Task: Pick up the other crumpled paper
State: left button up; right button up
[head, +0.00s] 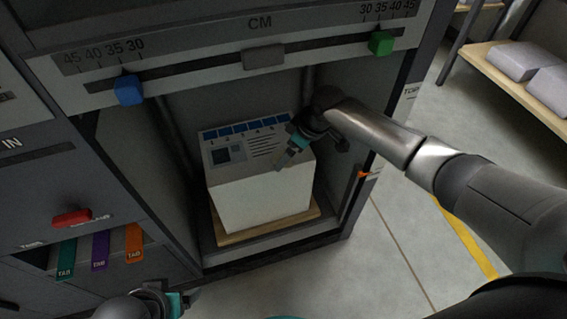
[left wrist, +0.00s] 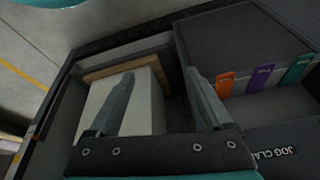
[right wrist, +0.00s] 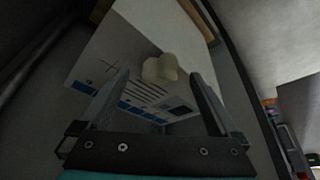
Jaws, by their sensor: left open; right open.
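A small cream crumpled paper (right wrist: 160,68) shows in the right wrist view, between and just beyond my right fingertips. It rests on or just above the printed top of a white paper stack (head: 262,203). In the head view I cannot make it out; my right gripper (head: 287,157) covers that part of the stack. My right gripper is open over the stack's right side, with its fingers (right wrist: 158,76) on either side of the lump in the wrist picture. I cannot tell whether they touch it. My left gripper (head: 187,301) is open and empty, low in front of the cabinet.
The stack stands on a wooden board (head: 232,238) inside an open cabinet bay with close side walls. Above it is a CM scale rail with a blue slider (head: 128,90) and a green slider (head: 381,43). A red handle (head: 72,217) and coloured tabs are at left.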

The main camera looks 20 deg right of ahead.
jog(key=shift+b+x, duration=0.6)
jog(key=shift+x, duration=0.45)
pick_arm(q)
jog(key=shift+s+r+t, duration=0.1)
jog(key=shift+r+t, duration=0.2)
jog(key=shift+r, duration=1.55)
pick_arm(e)
jog(key=shift+w+a+f, duration=0.1)
jog(key=shift+f, duration=0.1)
jog(key=c, duration=1.5)
jog(key=shift+o, duration=0.2)
